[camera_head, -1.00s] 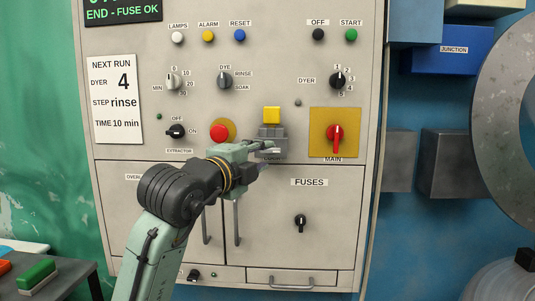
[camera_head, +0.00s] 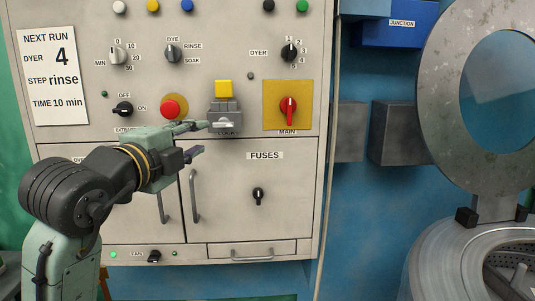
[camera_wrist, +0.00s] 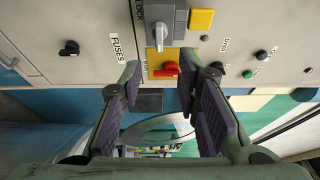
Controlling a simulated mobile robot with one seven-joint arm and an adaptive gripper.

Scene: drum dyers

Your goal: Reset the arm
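My gripper (camera_head: 198,139) is open and empty in front of the panel, just below and left of the grey lock block (camera_head: 224,118). Its two fingers also show spread apart in the wrist view (camera_wrist: 160,88), with nothing between them. The lock block carries a yellow tag (camera_head: 224,90) on top and a light grey lever across its lower part. In the wrist view the block (camera_wrist: 182,22) and the red MAIN switch (camera_wrist: 166,69) lie beyond the fingertips.
A red push button (camera_head: 170,108) sits left of the lock block, close above my gripper. Door handles (camera_head: 195,196) stick out below. The FUSES door has a black knob (camera_head: 258,196). A round metal drum door (camera_head: 440,100) stands open at the right.

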